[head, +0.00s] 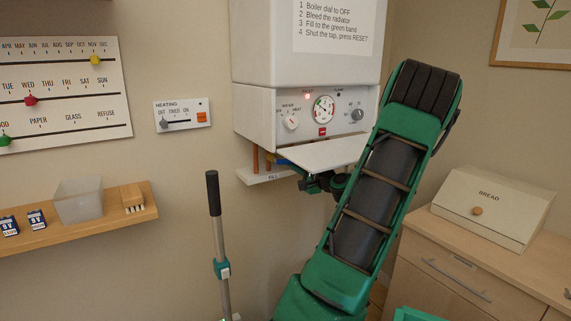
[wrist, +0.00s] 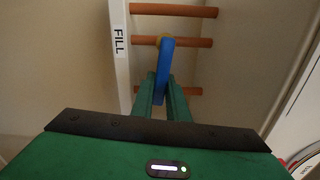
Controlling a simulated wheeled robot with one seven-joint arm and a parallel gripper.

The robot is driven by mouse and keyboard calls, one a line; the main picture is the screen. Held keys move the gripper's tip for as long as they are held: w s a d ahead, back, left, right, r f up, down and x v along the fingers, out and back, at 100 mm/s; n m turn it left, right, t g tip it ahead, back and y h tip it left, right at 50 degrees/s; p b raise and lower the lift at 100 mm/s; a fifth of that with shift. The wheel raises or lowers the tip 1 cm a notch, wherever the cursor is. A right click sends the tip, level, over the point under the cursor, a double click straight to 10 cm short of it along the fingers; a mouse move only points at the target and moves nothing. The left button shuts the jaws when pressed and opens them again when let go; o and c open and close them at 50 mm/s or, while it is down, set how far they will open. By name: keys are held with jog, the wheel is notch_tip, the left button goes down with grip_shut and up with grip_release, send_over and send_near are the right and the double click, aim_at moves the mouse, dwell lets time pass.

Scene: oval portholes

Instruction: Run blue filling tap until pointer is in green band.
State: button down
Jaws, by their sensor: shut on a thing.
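The blue filling tap (wrist: 164,62) is a blue lever on a copper pipe, beside the FILL label, in the wrist view. My gripper (wrist: 163,92) is shut on the lever, with a green finger on each side of it. In the head view my gripper (head: 318,183) is under the boiler, and the arm and the boiler's open flap hide most of the tap. The pressure gauge (head: 323,109) is a round dial on the boiler front with coloured marks. Its pointer is too small to read. A red light (head: 307,97) glows at the FAULT label.
The white flap (head: 322,154) juts out above my gripper. The FILL plate (head: 272,176) and copper pipes (wrist: 180,10) are close by. A shelf (head: 80,224) is at left, and a cabinet (head: 500,262) with a bread box (head: 495,205) at right.

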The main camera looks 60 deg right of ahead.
jog(key=shift+f, duration=0.1)
jog(key=c, duration=1.7)
grip_release()
jog(key=v, duration=1)
jog(key=shift+s+a, duration=0.3)
